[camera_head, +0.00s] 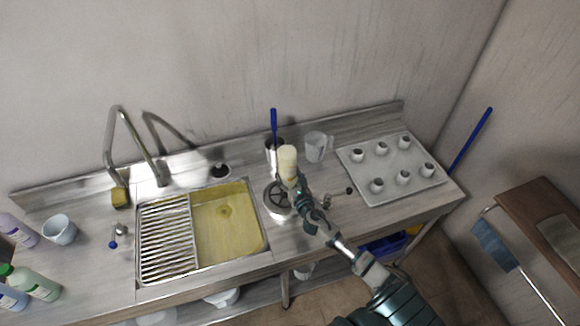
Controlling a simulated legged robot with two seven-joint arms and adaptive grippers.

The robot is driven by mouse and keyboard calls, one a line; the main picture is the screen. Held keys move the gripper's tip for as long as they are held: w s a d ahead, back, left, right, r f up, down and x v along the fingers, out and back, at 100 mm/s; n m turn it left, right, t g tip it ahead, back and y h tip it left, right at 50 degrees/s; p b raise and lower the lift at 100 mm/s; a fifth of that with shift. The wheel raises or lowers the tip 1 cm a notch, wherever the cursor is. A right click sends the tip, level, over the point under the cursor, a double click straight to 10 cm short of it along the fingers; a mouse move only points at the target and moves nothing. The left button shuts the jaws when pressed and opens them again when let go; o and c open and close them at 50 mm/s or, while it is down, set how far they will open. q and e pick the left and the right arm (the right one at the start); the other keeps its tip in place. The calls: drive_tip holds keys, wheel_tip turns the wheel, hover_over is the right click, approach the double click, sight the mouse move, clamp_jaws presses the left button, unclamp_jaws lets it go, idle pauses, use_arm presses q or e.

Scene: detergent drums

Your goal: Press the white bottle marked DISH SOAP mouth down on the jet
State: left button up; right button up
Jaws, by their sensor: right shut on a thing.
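A cream-white bottle (287,160) stands out above my right gripper (297,186), which is shut on it. Its label cannot be read, and its lower part is hidden by the gripper; I cannot tell which end its mouth is at. The jet (276,202), a round metal rinser with a spoked top, is set in the counter just below and left of the gripper in the picture. The bottle appears near the jet's far side; I cannot tell whether they touch. My left gripper is not in view.
A sink (228,225) with a slatted drainer lies left of the jet. A clear jug (317,146) and a pot with a blue-handled brush (273,128) stand behind. A white tray (410,190) with several cups lies right. Coloured bottles (38,284) stand far left.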

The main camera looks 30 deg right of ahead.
drive_tip(key=shift+a+f, duration=0.25)
drive_tip(key=shift+a, duration=0.1)
drive_tip(key=shift+s+f, duration=0.1)
drive_tip(key=shift+f, duration=0.05)
drive_tip(key=shift+d+f+b, duration=0.2)
drive_tip(key=shift+d+b, duration=0.05)
drive_tip(key=shift+b, duration=0.1)
drive_tip(key=shift+f, duration=0.25)
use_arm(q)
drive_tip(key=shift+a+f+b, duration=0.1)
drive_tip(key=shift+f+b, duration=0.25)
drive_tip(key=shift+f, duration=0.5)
use_arm(e)
drive_tip(key=shift+a+f, duration=0.1)
drive_tip(key=shift+f, duration=0.05)
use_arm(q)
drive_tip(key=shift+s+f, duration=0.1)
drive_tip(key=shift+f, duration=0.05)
use_arm(e)
drive_tip(key=shift+f, duration=0.2)
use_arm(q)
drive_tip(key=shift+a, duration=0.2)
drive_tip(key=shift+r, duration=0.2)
use_arm(e)
drive_tip(key=shift+r, duration=0.15)
